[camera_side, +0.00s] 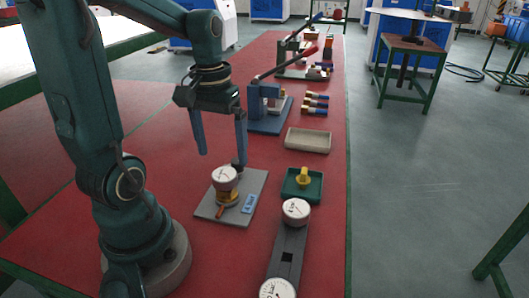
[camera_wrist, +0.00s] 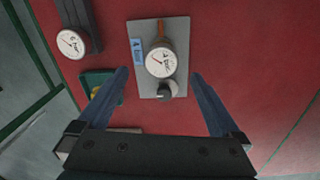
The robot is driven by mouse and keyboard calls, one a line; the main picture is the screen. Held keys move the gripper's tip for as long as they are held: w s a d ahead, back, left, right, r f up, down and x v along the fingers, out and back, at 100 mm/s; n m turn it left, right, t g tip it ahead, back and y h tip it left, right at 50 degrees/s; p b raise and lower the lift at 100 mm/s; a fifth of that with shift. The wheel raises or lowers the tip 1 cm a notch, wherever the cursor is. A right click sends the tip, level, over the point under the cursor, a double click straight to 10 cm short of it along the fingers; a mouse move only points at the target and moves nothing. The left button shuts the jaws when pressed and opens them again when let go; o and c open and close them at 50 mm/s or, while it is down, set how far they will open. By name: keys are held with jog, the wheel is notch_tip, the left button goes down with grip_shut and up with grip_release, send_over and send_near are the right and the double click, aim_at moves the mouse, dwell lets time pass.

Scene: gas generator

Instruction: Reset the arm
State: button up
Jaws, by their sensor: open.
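My gripper (camera_side: 220,152) has two long blue fingers, spread wide apart with nothing between them. It hangs above the red table near the grey plate (camera_side: 211,208). On that plate stand a white-faced gauge (camera_side: 225,178) on a brass fitting, a dark knob (camera_side: 238,163) and a blue label (camera_side: 249,204). In the wrist view my gripper (camera_wrist: 160,80) shows both fingers, with the gauge (camera_wrist: 161,62), knob (camera_wrist: 168,90) and plate (camera_wrist: 150,26) lying below and between them in the picture. The fingers look clear of these parts.
A green tray (camera_side: 290,194) with a yellow part (camera_side: 303,177) lies right of the plate. A dark bar (camera_side: 287,250) carries gauges at the front. A beige tray (camera_side: 307,140) and a blue lever press (camera_side: 268,108) stand farther back. Bare red table (camera_side: 185,265) lies in front.

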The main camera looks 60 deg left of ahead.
jog(key=s+d+r+m+t, duration=0.1)
jog(key=d+r+m+t, duration=0.1)
jog(key=d, duration=0.3)
jog(key=s+d+r+m+t, duration=0.1)
jog(key=d+m+t, duration=0.2)
jog(key=d+m, duration=0.2)
jog(key=shift+s+d+r, duration=0.3)
jog(key=shift+d+r, duration=0.1)
jog(key=shift+d, duration=0.2)
